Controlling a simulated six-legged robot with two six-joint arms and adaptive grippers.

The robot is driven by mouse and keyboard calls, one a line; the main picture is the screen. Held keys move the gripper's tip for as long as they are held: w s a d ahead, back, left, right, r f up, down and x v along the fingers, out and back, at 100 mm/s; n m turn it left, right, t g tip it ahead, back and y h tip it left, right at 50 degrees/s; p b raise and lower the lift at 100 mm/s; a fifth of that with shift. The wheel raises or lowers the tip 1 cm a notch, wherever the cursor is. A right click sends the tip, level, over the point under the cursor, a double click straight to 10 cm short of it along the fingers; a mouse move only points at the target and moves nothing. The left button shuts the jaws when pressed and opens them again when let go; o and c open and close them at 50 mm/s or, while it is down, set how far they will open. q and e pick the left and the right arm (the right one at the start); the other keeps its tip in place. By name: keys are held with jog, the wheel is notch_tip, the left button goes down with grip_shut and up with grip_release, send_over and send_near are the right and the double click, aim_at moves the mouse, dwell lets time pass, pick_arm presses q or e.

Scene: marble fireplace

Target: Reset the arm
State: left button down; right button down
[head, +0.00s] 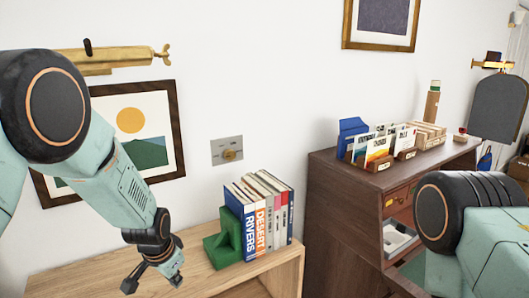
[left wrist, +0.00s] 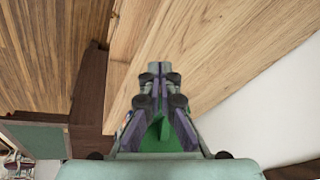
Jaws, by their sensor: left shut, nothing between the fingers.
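My left arm comes in from the left, and its gripper (head: 153,281) hangs low in front of the light wooden shelf (head: 110,272), left of the green bookend (head: 222,246). In the left wrist view the fingertips (left wrist: 160,70) of my left gripper meet, with nothing held between them. Wood grain fills much of that view behind the fingers. A green patch shows between the finger links there; I cannot tell for sure what it is. Part of my right arm shows at the right edge of the head view, but its gripper is not in view.
Several upright books (head: 262,215) stand against the bookend on the shelf. A dark wooden cabinet (head: 335,190) stands to the right, with card holders (head: 378,150) on top. A framed sun picture (head: 130,121) and a wall plate (head: 227,150) are on the wall. Open shelf top lies left of the bookend.

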pick_arm(q)
jog(key=s+f+n+g+b, duration=0.1)
jog(key=s+f+n+b, duration=0.2)
jog(key=s+f+b, duration=0.4)
jog(key=s+a+f+n+g+b, duration=0.1)
jog(key=s+f+b, duration=0.6)
jog(key=s+f, duration=1.6)
jog(key=s+n+g, duration=0.1)
jog(key=s+n, duration=0.1)
jog(key=s, duration=0.7)
jog(key=shift+s+g+b, duration=0.3)
jog(key=shift+b, duration=0.1)
jog(key=shift+s+a, duration=0.15)
